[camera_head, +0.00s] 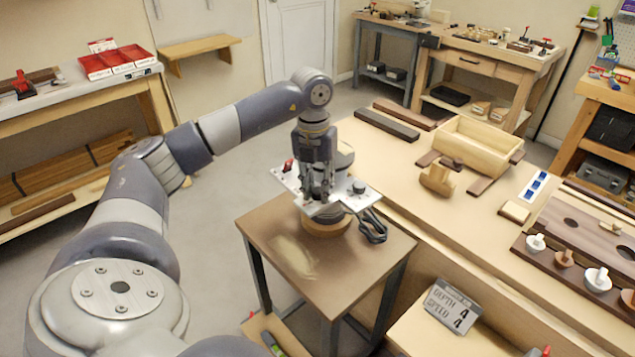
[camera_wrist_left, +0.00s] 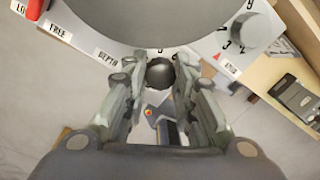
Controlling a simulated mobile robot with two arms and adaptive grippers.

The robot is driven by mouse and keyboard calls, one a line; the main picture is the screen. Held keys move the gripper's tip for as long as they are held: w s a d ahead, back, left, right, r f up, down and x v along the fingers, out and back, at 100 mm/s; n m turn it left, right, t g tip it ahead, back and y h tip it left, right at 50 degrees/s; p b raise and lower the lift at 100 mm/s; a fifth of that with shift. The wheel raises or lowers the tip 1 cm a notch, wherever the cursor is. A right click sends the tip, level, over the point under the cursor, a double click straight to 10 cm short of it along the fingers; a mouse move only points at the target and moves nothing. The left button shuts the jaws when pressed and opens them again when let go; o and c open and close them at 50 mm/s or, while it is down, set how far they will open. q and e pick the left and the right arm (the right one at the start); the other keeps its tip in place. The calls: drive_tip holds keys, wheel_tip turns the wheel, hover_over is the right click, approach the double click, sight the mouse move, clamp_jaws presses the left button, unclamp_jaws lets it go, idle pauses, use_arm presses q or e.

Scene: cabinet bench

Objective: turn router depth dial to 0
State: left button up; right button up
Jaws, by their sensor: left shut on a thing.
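The router (camera_head: 345,160) stands on a small square table, with a white control panel (camera_head: 333,206) around it. My left gripper (camera_head: 318,195) comes down from above onto the panel. In the left wrist view its fingers (camera_wrist_left: 160,65) are shut on a dark round knob, the depth dial (camera_wrist_left: 160,74), beside the DEPTH label (camera_wrist_left: 106,57). The fingers hide most of the dial's scale. A second dial (camera_wrist_left: 240,30), by the SPEED label, is free at the right. A grey display (camera_head: 452,305) reads DEPTH 4, SPEED 4. My right gripper is not in view.
A red lever (camera_head: 288,165) sits at the panel's left end, by the LOCK and FREE labels. The long bench to the right holds a wooden box (camera_head: 477,150) and several wooden parts. The table's front (camera_head: 300,255) is clear.

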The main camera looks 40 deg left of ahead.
sight(315, 189)
use_arm(q)
drive_tip(key=shift+m, duration=0.5)
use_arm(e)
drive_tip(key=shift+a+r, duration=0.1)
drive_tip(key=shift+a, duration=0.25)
use_arm(q)
drive_tip(key=o, duration=1.1)
drive_tip(key=shift+r, duration=0.15)
drive_tip(key=r, duration=1.1)
drive_tip(key=shift+a+r, duration=0.3)
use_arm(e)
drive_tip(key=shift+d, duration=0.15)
